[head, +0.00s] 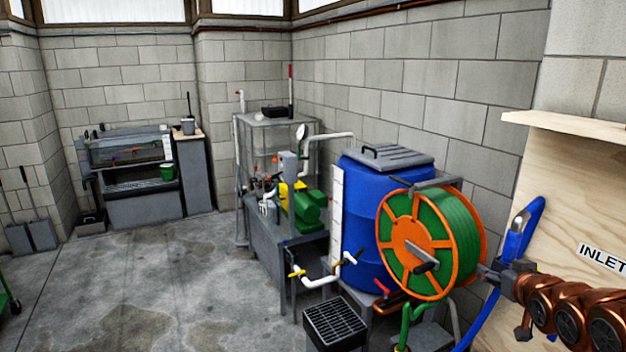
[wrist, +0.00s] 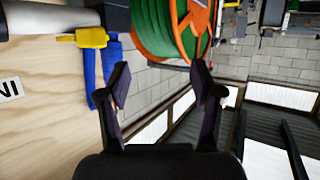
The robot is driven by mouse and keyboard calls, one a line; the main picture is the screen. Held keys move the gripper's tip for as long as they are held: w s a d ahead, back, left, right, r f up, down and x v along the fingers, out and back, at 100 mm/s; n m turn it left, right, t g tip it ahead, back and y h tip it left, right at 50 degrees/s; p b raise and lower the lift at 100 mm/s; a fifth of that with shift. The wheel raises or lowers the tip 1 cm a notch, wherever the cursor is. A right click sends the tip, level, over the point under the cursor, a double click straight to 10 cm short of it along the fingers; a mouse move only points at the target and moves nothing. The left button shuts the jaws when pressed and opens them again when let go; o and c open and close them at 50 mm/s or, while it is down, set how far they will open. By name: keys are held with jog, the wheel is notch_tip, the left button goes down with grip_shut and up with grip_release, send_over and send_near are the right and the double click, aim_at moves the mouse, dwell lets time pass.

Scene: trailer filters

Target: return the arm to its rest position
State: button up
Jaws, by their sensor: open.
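My gripper (wrist: 160,72) is open in the wrist view. Its two dark fingers stand wide apart with nothing between them. In the head view my arm comes in at the lower right, with copper-coloured joints, and the dark gripper end (head: 492,274) points left across the edge of the hose reel. The shape of the fingers is hard to make out there. The wrist view is turned upside down, with the roof and windows low in the picture.
The orange and green hose reel (head: 455,240) stands before a blue tank (head: 360,215). A plywood board (head: 580,190) with an INLET label (head: 604,257) and a blue hose (head: 535,212) are close to the arm. A yellow-handled fitting (wrist: 88,38) shows in the wrist view.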

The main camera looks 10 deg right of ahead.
jog(key=s+a+f+n+g+y, duration=0.1)
jog(key=s+a+f+g, duration=0.2)
jog(key=s+a, duration=0.35)
jog(key=s+a+f+g+y, duration=0.1)
jog(key=s+a+f+g, duration=0.25)
jog(key=a, duration=0.55)
jog(key=s+a+f+n+g, duration=0.1)
jog(key=s+a+f+g, duration=0.1)
jog(key=s+a+g, duration=0.35)
jog(key=s+a+g+y, duration=0.1)
jog(key=s+a+g, duration=0.1)
jog(key=s+a, duration=1)
jog(key=s, duration=0.2)
jog(key=shift+s+r+n+g+y, duration=0.3)
jog(key=shift+s+n+g+y, duration=0.1)
